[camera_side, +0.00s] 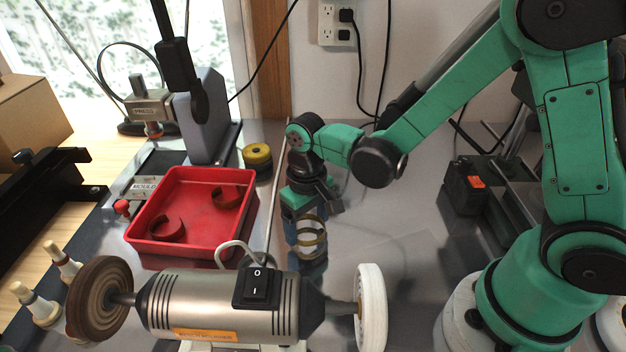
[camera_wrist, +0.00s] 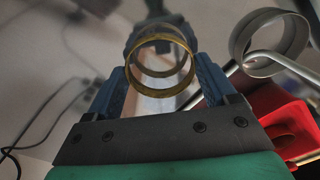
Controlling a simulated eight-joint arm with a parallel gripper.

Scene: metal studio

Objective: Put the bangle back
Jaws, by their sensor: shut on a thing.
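My gripper (camera_side: 309,215) points down over the bare metal bench, to the right of the red tray (camera_side: 140,240). It is shut on a thin yellow-gold bangle (camera_side: 312,239), which hangs below the fingers. In the wrist view, the bangle (camera_wrist: 190,76) is a round hoop between the two blue fingertips of my gripper (camera_wrist: 162,78). A paler ring shape shows behind it; I cannot tell whether it is a reflection. Two dark red curved bands, one at the left (camera_side: 166,240) and one at the right (camera_side: 228,205), lie inside the tray.
A bench polisher (camera_side: 215,308) with a brown wheel (camera_side: 98,298) and a white wheel (camera_side: 371,305) stands in front. A yellow spool (camera_side: 257,155) is behind the tray. A thin rod (camera_side: 274,190) runs between tray and gripper.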

